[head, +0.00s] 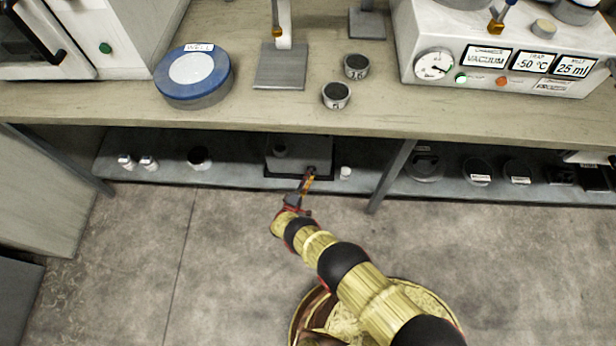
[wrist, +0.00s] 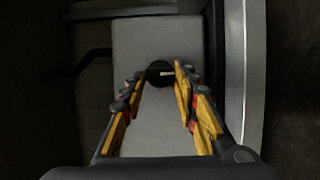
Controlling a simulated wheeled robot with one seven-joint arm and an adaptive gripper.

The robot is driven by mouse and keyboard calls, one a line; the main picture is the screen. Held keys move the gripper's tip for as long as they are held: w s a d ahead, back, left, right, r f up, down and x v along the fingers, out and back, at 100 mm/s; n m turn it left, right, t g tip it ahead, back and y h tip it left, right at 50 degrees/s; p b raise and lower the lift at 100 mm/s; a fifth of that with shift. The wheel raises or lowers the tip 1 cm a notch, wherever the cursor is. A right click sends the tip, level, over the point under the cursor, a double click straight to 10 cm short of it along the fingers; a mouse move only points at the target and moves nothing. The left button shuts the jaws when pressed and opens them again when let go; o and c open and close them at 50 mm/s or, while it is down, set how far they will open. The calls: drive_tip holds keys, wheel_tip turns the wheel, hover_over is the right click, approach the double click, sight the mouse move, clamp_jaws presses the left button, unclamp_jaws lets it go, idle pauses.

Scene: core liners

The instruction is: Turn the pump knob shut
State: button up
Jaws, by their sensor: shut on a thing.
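The pump (head: 295,153) is a grey box on a dark base on the low shelf under the bench. It fills the middle of the wrist view as a pale grey block (wrist: 155,40). Its knob (wrist: 160,70) is small, round and black, with a short pale mark across it. My gripper (wrist: 161,80) reaches down to the pump, with the knob between its yellow-padded fingertips, shut on it. In the head view my gripper (head: 308,181) is at the pump's front, and the knob is mostly hidden there.
The benchtop (head: 220,120) overhangs the shelf (head: 235,178). A table leg (head: 391,176) stands right of the pump. Small white-capped bottles (head: 137,162) and a dark cup (head: 199,157) stand to the left, and a small white item (head: 345,172) close on the right. The floor in front is clear.

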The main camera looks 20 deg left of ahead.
drive_tip(key=shift+a, duration=0.1)
idle(0.3)
drive_tip(key=o, duration=1.1)
drive_tip(key=s, duration=0.4)
drive_tip(key=s+a, duration=0.1)
drive_tip(key=s, duration=0.7)
drive_tip(key=shift+a+f, duration=0.1)
drive_tip(key=shift+a, duration=0.3)
